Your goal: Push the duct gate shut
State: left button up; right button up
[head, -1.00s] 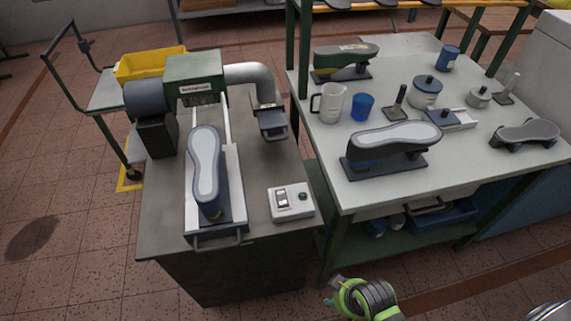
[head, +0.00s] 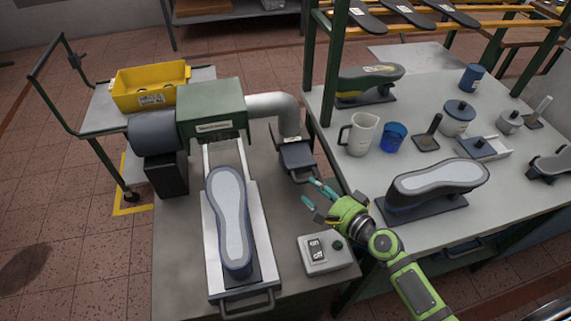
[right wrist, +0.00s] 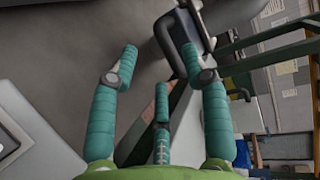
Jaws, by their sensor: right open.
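The duct gate (head: 297,158) is a dark plate with a handle at its front, below the mouth of the silver duct elbow (head: 290,110). It stands out toward the front of the machine bench. My right gripper (head: 314,193) is open and empty, just in front and to the right of the gate handle. In the right wrist view my spread teal fingers (right wrist: 160,58) show, with a dark handle-like bar (right wrist: 187,62) by the right fingertip. I cannot tell whether they touch. My left gripper is not in view.
A control box with on/off switch (head: 326,254) sits on the bench in front of my right gripper. A shoe last (head: 231,220) lies on the machine's slide to the left. The right table holds a dark last (head: 430,190), a white jug (head: 358,134) and a blue cup (head: 393,136).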

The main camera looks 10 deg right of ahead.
aim_at(297, 159)
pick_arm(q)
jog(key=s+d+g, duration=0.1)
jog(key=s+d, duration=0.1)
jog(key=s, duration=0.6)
pick_arm(e)
jog(key=x, duration=0.5)
jog(key=shift+w+r, duration=0.15)
grip_shut()
jog(key=shift+w, duration=0.15)
jog(key=w+b, duration=0.3)
jog(key=w, duration=0.4)
jog(key=shift+a, duration=0.1)
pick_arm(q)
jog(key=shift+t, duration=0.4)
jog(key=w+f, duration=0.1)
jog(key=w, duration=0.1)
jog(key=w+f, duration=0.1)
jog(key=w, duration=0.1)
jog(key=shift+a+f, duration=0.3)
pick_arm(e)
jog(key=shift+r, duration=0.2)
